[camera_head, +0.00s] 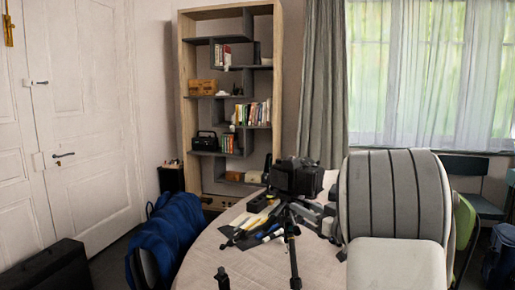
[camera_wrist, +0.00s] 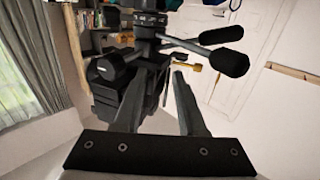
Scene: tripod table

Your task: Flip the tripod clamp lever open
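A black camera (camera_head: 296,178) sits on a tripod (camera_head: 292,245) on the table (camera_head: 215,265). In the wrist view the picture is turned over: the camera (camera_wrist: 106,68) hangs below the tripod head (camera_wrist: 150,20), and handles with black foam grips (camera_wrist: 221,35) reach right. My gripper (camera_wrist: 160,73) is open, its two fingers apart and pointing at the tripod head. Dark tripod parts show between and behind the fingers; I cannot tell if they touch. I cannot make out the clamp lever for sure. In the head view my gripper is close to the tripod's right side, its fingertips unclear.
Several tools and yellow items (camera_head: 255,222) lie on the table left of the tripod. A blue-draped chair (camera_head: 170,240) stands at the table's left. A bookshelf (camera_head: 188,90) is behind, with a curtained window at right. The front left of the table is mostly clear.

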